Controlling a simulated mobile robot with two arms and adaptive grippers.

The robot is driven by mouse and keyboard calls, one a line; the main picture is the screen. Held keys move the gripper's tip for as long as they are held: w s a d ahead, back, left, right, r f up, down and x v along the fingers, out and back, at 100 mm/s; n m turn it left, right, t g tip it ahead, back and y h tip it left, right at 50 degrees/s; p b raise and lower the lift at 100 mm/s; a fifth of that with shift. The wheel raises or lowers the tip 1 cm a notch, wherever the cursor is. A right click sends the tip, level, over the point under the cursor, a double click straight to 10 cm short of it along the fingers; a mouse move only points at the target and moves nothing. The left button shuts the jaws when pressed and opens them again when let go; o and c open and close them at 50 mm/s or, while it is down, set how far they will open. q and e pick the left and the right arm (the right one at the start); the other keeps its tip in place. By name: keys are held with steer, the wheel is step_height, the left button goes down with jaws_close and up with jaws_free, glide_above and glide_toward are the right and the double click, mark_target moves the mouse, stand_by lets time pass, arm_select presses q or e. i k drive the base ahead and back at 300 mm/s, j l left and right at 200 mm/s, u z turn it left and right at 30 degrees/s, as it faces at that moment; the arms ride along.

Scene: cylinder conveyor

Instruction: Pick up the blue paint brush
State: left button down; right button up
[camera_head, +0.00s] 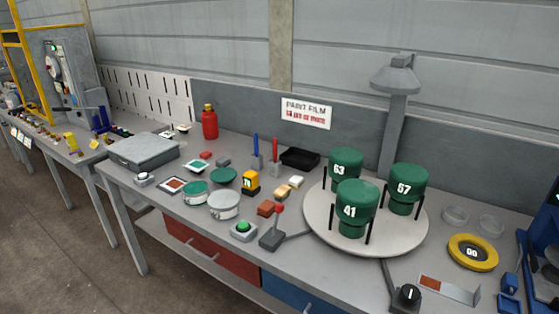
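A thin blue upright item (255,145), which looks like the blue paint brush, stands near the back middle of the grey workbench (330,270). Its upper part is blue and its lower part is a wider grey piece. A similar red item (276,150) stands just to its right, a small gap apart. Bristles are too small to make out. Neither of my grippers shows in the head view, and nothing touches the blue item.
A black tray (300,158) lies right of the red item. A yellow device (251,182) and small blocks stand in front. A round turntable (318,225) carries green numbered cylinders (352,207). A red bottle (210,123) stands at back left.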

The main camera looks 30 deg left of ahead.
mark_target(255, 137)
steer(key=j+z, duration=0.1)
steer(key=j, duration=0.4)
steer(key=j+z, duration=0.1)
steer(key=j, duration=0.4)
steer(key=k+j+z, duration=0.1)
steer(key=j, duration=0.4)
steer(key=k+j+z, duration=0.1)
steer(key=j, duration=0.35)
steer(key=k+j+z, duration=0.1)
steer(key=j, duration=0.4)
